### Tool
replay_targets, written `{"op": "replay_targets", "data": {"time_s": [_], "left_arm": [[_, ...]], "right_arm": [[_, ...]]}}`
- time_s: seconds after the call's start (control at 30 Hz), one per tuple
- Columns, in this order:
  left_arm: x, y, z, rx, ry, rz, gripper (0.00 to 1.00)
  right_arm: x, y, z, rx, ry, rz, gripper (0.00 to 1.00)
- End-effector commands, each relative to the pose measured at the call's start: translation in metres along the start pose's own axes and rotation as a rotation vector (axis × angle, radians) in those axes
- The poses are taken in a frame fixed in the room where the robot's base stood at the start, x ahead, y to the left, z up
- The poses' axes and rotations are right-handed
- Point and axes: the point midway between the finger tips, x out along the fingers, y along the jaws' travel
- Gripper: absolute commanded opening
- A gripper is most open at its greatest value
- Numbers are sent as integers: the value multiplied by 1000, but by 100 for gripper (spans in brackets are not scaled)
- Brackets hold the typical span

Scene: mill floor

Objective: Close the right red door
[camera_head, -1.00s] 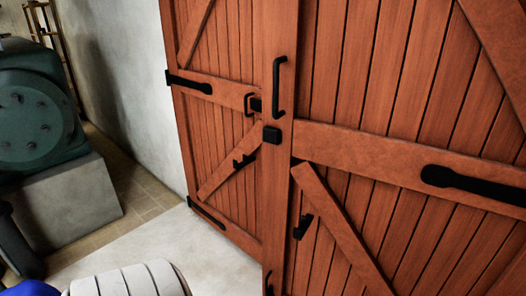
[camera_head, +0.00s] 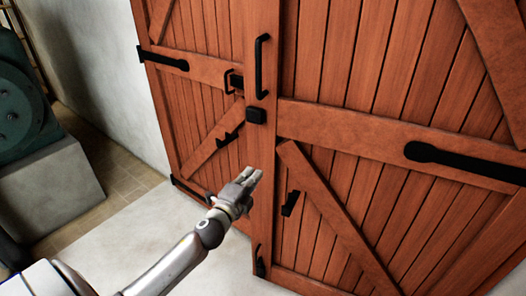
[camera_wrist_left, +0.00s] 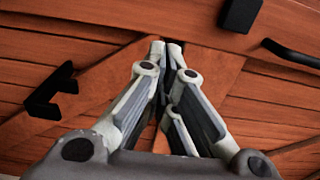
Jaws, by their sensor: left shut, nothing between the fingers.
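The right red door (camera_head: 345,70) is a plank door with braces, a vertical black handle (camera_head: 262,66) and a black latch block (camera_head: 256,116) on its left edge. The left red door (camera_head: 205,90) stands beside it at an angle. My left gripper (camera_head: 256,174) is shut and empty, close to the right door's left edge below the latch block; contact cannot be told. In the left wrist view its fingertips (camera_wrist_left: 166,45) point at the red wood, with a black block (camera_wrist_left: 239,14) and the handle (camera_wrist_left: 292,54) at upper right. My right gripper is not in view.
A green machine (camera_head: 18,100) on a concrete block (camera_head: 55,190) stands at the left, by a pale wall (camera_head: 95,60). A black bracket (camera_head: 291,203) sticks out from the right door. Pale floor (camera_head: 120,230) is clear in front of the doors.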

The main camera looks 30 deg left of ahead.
Motion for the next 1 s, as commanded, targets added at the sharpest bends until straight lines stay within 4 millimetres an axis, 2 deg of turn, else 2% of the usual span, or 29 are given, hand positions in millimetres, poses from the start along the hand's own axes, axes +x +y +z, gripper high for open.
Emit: {"op": "replay_targets", "data": {"time_s": [0.6, 0.8, 1.0], "left_arm": [[102, 0, 0, -5, -2, 1, 0], [121, 1, 0, -4, -1, 2, 0], [127, 1, 0, -4, 0, 2, 0]], "right_arm": [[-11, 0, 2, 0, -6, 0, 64], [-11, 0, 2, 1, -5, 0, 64], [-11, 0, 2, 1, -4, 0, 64]]}}
